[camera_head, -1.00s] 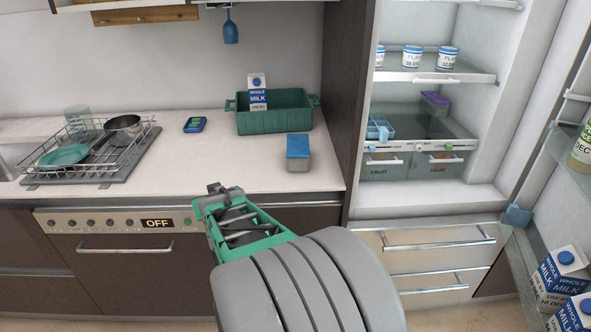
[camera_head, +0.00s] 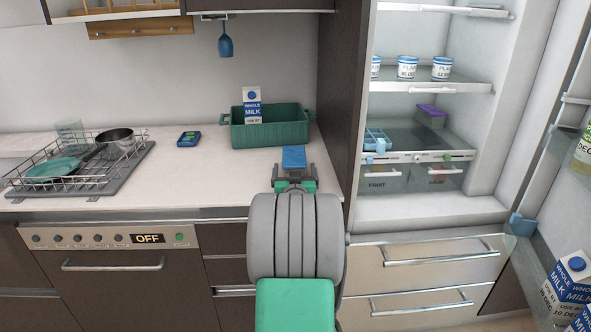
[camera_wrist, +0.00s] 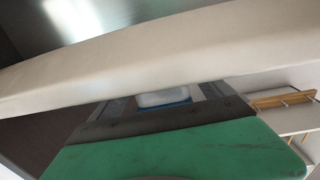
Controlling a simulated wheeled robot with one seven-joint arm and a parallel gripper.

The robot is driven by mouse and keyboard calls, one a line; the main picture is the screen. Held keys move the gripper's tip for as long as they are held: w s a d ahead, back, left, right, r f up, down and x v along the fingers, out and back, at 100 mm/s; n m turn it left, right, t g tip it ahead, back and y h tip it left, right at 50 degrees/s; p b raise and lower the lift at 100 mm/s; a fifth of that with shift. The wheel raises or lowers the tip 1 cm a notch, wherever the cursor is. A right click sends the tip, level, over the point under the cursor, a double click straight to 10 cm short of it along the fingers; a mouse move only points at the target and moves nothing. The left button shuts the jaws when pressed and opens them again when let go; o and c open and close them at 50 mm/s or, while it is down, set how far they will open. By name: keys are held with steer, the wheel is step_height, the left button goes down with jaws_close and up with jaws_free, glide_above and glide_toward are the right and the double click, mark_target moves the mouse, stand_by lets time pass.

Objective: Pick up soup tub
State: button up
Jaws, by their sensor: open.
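The soup tub, a small grey tub with a blue lid (camera_head: 293,156), stands on the counter near its front edge, in front of the green crate. My gripper (camera_head: 294,174) is open and points toward it from the front, with one finger to each side in the head view. My gripper hides the tub's lower part there. In the wrist view, a pale tub bottom with a blue rim (camera_wrist: 163,98) shows beyond my gripper's dark edge, between the fingers. I cannot tell whether the fingers touch the tub.
The green crate (camera_head: 285,134) with a milk carton (camera_head: 252,108) stands behind the tub. A dish rack (camera_head: 75,170) is at left, with a small blue device (camera_head: 188,139) between. The open fridge (camera_head: 430,130) and a dark side panel (camera_head: 340,100) bound the counter at right.

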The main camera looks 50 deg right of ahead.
steer(key=x, duration=0.4)
steer(key=shift+w+d, duration=0.25)
steer(key=shift+w, duration=0.1)
steer(key=shift+r, duration=0.1)
steer(key=c, duration=1.8)
steer(key=shift+r, duration=0.15)
steer(key=shift+c, duration=0.3)
steer(key=shift+s, duration=0.1)
